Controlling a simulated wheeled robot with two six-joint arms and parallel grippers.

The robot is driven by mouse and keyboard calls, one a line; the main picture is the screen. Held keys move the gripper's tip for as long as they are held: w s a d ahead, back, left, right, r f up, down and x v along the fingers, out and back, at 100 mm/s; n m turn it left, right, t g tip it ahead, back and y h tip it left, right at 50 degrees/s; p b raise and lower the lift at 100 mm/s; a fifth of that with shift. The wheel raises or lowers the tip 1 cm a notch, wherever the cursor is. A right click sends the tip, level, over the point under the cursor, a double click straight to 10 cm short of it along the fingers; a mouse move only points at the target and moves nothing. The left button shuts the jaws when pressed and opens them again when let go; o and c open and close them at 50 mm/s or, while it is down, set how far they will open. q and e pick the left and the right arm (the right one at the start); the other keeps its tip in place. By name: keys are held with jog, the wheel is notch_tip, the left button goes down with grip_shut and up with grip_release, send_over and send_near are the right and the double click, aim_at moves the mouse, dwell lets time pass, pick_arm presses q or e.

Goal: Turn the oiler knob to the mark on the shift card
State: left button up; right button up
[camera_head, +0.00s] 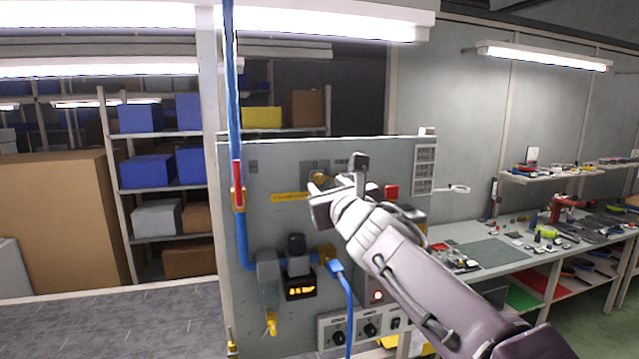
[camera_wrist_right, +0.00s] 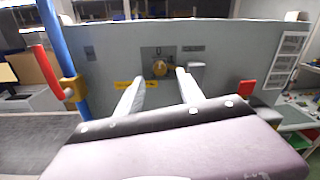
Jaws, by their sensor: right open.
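In the head view the knob (camera_head: 321,179) is partly hidden by my right gripper. My right gripper (camera_head: 328,184) is open in front of the panel. In the wrist view its fingertips (camera_wrist_right: 160,76) lie left and right of the knob, apart from it. A white card with rows of print (camera_head: 425,168), likely the shift card, hangs at the panel's upper right; its text is too small to read. My left gripper is not in view.
A blue pipe with a red-handled valve (camera_head: 238,185) runs down the panel's left edge. A red button (camera_head: 391,192) is right of my gripper. Black knobs (camera_head: 338,337) sit low on the panel. A cluttered workbench (camera_head: 480,250) stands at right.

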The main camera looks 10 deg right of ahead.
aim_at(320, 180)
jog(key=w, duration=0.5)
jog(key=shift+w+f, duration=0.1)
jog(key=shift+w, duration=0.05)
jog(key=shift+c, duration=0.3)
grip_shut()
